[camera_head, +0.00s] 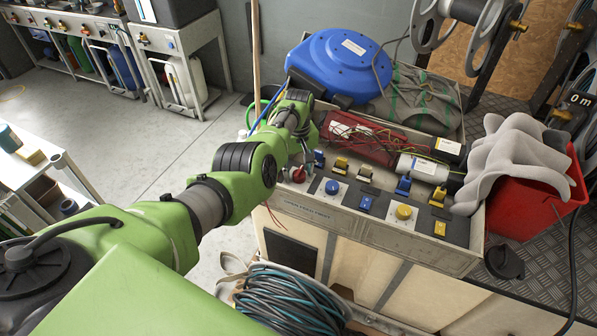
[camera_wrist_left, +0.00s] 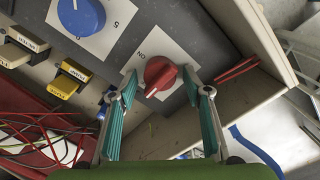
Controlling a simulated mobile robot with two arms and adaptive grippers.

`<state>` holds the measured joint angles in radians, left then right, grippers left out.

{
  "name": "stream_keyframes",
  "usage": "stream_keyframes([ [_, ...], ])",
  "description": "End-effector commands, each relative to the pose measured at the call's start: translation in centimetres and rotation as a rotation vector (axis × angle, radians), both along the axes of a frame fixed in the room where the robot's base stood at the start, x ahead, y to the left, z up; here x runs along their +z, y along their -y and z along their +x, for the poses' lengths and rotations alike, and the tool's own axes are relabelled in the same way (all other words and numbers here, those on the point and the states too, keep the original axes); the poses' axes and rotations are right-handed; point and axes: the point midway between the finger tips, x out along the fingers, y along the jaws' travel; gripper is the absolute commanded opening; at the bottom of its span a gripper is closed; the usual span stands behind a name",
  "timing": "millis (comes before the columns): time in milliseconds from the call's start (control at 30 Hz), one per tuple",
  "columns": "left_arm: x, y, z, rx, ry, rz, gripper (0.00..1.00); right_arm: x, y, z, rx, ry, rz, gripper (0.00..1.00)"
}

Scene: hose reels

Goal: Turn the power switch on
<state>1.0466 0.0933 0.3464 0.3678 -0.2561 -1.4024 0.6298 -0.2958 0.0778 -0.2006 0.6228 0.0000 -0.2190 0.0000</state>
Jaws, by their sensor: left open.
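The power switch is a red rotary knob (camera_wrist_left: 158,76) on a white plate marked "ON" in the left wrist view. It also shows as a small red knob (camera_head: 298,174) at the left end of the control panel (camera_head: 345,222) in the head view. My left gripper (camera_wrist_left: 160,84) is open, with its teal fingers on either side of the red knob. I cannot tell whether the fingertips touch it. In the head view my left gripper (camera_head: 297,165) is over the panel's left end, partly hidden by its own arm. My right gripper is not in view.
A blue dial (camera_wrist_left: 82,15) and yellow switches (camera_wrist_left: 70,80) sit close to the red knob. A yellow dial (camera_head: 404,212) is further right. Loose wires and a red box (camera_head: 358,137) lie behind. A blue hose reel (camera_head: 340,63) and a red bin (camera_head: 540,195) stand nearby.

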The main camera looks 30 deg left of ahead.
Motion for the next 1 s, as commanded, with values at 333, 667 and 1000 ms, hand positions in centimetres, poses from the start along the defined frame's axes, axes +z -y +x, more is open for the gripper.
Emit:
stream_keyframes([
  [333,0.03,-0.01,-0.04,0.000,-0.001,0.000,0.08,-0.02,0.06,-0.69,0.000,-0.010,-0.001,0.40],
  [667,-0.01,-0.05,-0.07,-0.043,-0.003,0.001,0.08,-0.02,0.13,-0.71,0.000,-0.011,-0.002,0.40],
  [1000,-0.06,0.05,-0.03,-0.270,-0.005,0.001,0.08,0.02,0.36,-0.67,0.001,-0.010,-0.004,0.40],
])
